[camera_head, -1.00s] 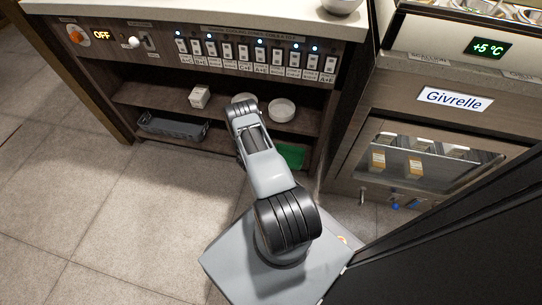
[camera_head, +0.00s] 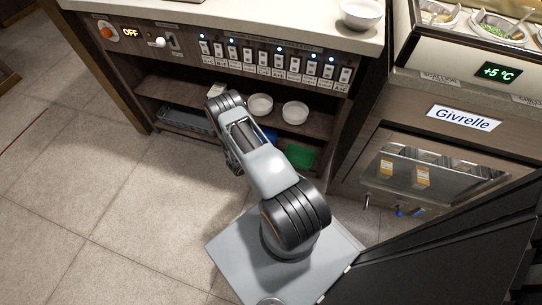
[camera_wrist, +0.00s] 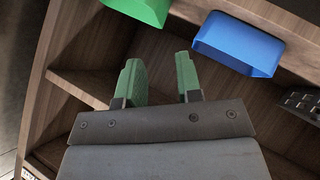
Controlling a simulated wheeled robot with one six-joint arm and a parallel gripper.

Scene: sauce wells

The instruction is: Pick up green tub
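The green tub (camera_head: 300,156) sits on the low shelf at the right end of the counter's open cabinet. In the wrist view the green tub (camera_wrist: 140,10) is cut off by the top edge, at upper left. My gripper (camera_wrist: 158,62) has green fingers, spread apart with nothing between them. The tub lies beyond the fingertips, with a gap between in the picture. In the head view my arm hides the gripper's fingers.
A blue tub (camera_wrist: 238,44) is right of the green one in the wrist view; it is partly hidden by my arm in the head view (camera_head: 268,137). White bowls (camera_head: 295,112) stand on the upper shelf (camera_head: 165,88). A grey crate (camera_head: 187,120) is at lower left. Floor in front is clear.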

